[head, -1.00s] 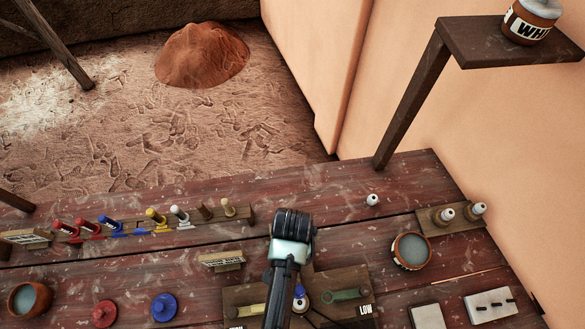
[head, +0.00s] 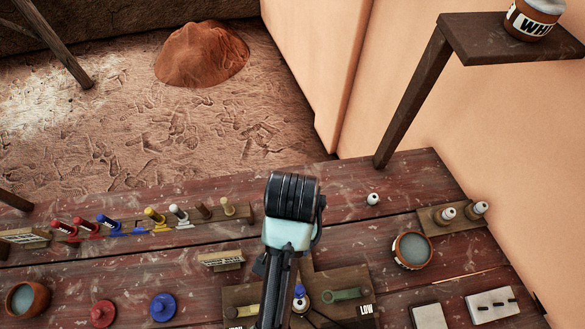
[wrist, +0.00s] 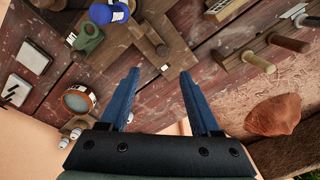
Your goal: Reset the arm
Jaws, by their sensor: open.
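My gripper (wrist: 160,85) shows in the wrist view with its two blue fingers apart and nothing between them. It hangs above the wooden table (wrist: 165,110), touching nothing that I can see. In the head view my arm rises from the bottom edge over the middle of the table, and its dark wrist end hides the fingers. The low wooden board (head: 235,297) lies partly behind the arm. It carries a green tool (head: 345,295) and a blue-topped item (head: 300,292).
A rack (head: 130,225) of coloured tools stands at the left. A blue lid (head: 163,307) and a red lid (head: 103,313) lie in front. A bowl (head: 411,250) and small white-topped bottles (head: 445,214) stand at the right. A shelf (head: 475,45) holds a jar (head: 532,18).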

